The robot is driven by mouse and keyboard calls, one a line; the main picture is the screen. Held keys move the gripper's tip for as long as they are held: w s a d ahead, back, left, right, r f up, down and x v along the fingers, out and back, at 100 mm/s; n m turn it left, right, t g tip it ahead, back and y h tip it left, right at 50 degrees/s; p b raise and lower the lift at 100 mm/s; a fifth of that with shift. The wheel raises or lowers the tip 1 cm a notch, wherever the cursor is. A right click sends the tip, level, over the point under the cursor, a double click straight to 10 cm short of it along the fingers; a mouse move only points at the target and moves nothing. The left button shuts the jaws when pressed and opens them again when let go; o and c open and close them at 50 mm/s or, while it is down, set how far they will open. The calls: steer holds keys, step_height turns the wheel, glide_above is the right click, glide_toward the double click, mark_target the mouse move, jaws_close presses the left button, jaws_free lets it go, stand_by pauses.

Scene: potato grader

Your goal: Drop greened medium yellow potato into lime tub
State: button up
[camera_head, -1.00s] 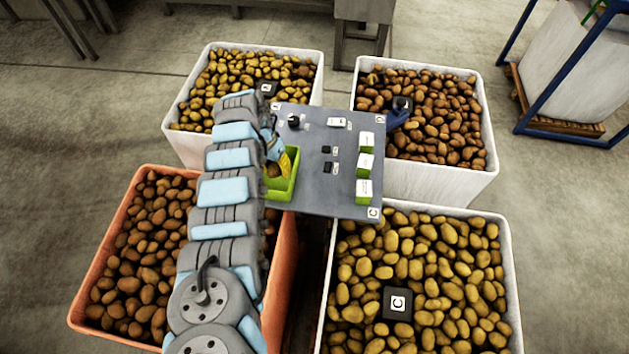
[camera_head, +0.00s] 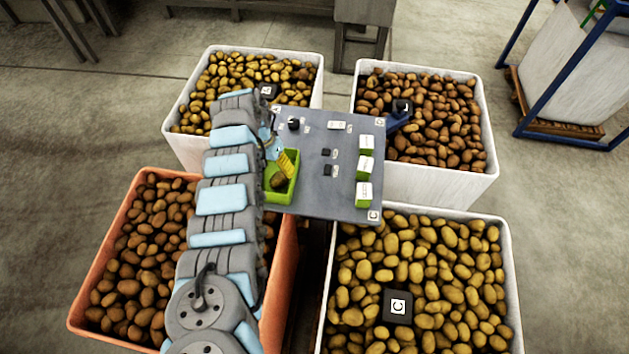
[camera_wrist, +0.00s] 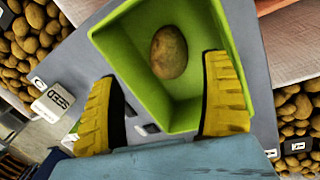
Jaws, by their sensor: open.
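The lime tub (camera_head: 275,198) stands at the left edge of the grey panel, and it fills the upper middle of the wrist view (camera_wrist: 128,75). One brownish-yellow potato lies inside on the tub floor, seen in the wrist view (camera_wrist: 169,52) and in the head view (camera_head: 278,181). Any green on its skin is hard to make out. My gripper (camera_wrist: 168,95) is open and empty, its yellow fingers spread wide at the tub's near side. The potato is beyond the fingertips and apart from them. In the head view one yellow finger (camera_head: 287,163) shows above the tub.
The grey panel (camera_head: 335,190) carries small black blocks and several green-and-white labelled boxes (camera_head: 364,167) on its right. Large bins of potatoes surround it: white bins (camera_head: 440,190) behind and right, an orange bin (camera_head: 85,290) front left.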

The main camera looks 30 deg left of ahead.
step_height(320, 180, up, 10)
steer(key=a, duration=0.2)
steer(key=shift+r, duration=0.15)
steer(key=shift+s, duration=0.1)
stand_by(0.3)
